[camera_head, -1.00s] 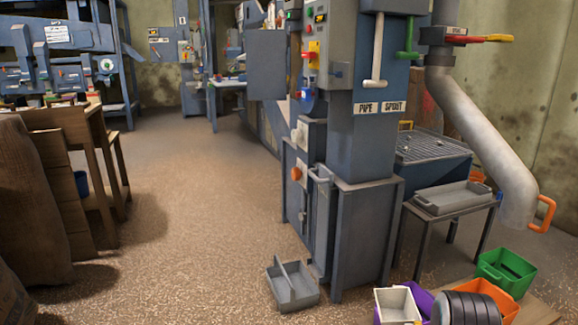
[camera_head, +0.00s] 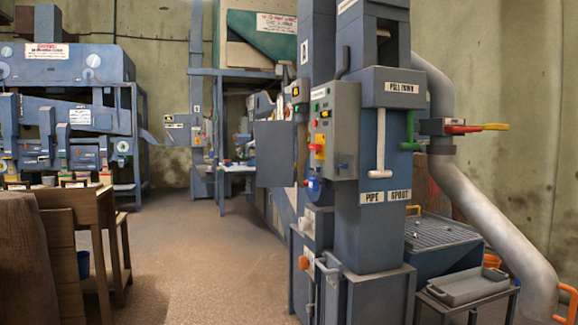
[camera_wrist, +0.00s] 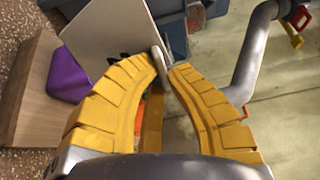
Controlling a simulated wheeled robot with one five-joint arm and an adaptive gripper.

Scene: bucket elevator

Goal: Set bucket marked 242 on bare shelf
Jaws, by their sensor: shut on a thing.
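My gripper (camera_wrist: 163,66) shows in the wrist view, its two yellow fingers closed at the tips on the thin edge of a white bucket (camera_wrist: 105,32). Dark marks show on the bucket's side, partly hidden by a finger, and I cannot read the number. The gripper and white bucket are not in the head view. A wooden stand (camera_head: 103,222) with a low shelf is at the left of the head view, with a blue bucket (camera_head: 84,264) at its shelf level. I cannot tell which shelf is bare.
A purple bucket (camera_wrist: 66,78) and wooden board (camera_wrist: 38,108) lie below in the wrist view. In the head view, the blue machine column (camera_head: 368,230) stands centre right. A grey tray (camera_head: 468,287) sits on a small table beside the pipe (camera_head: 490,215). The floor (camera_head: 200,265) between stand and machine is clear.

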